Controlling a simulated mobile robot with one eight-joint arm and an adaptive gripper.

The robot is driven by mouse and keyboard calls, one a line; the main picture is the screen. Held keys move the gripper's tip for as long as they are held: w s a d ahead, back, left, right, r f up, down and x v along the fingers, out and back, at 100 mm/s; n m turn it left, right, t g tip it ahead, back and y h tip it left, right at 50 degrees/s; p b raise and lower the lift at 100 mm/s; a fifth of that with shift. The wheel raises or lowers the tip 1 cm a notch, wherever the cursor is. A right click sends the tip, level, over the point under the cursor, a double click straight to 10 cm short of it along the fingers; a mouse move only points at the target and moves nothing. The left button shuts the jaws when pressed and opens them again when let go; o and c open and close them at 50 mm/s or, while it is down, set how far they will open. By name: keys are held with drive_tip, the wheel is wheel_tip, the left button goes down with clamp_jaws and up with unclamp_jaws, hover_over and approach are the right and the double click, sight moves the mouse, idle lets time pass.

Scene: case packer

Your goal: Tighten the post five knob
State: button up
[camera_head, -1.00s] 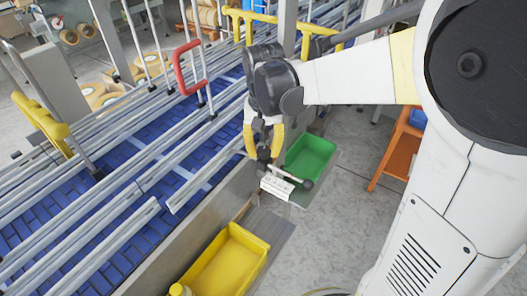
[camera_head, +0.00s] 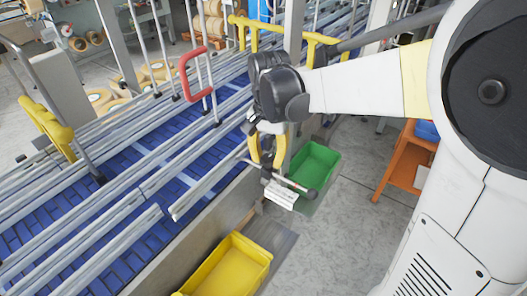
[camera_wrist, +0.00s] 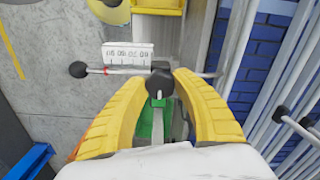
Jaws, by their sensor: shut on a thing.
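A small black knob (camera_wrist: 160,80) sits on a thin rod, in front of a white plate with a printed scale (camera_wrist: 130,53). My gripper (camera_wrist: 163,88) has its two yellow fingers on either side of the knob, shut on it. In the head view my gripper (camera_head: 266,162) points down beside the conveyor. The rod ends in a black ball (camera_wrist: 78,69) on the left of the wrist view. No post number is readable.
A green bin (camera_head: 315,166) stands on the floor just right of my gripper, and a yellow bin (camera_head: 235,268) stands nearer. The blue conveyor (camera_head: 130,185) with metal guide rails runs along the left. An orange stand (camera_head: 402,165) is at the right, with clear floor between.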

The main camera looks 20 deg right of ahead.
sight(268, 158)
drive_tip(key=o, duration=1.2)
drive_tip(key=shift+r, duration=0.1)
wheel_tip(268, 158, up, 12)
drive_tip(key=shift+f, duration=0.1)
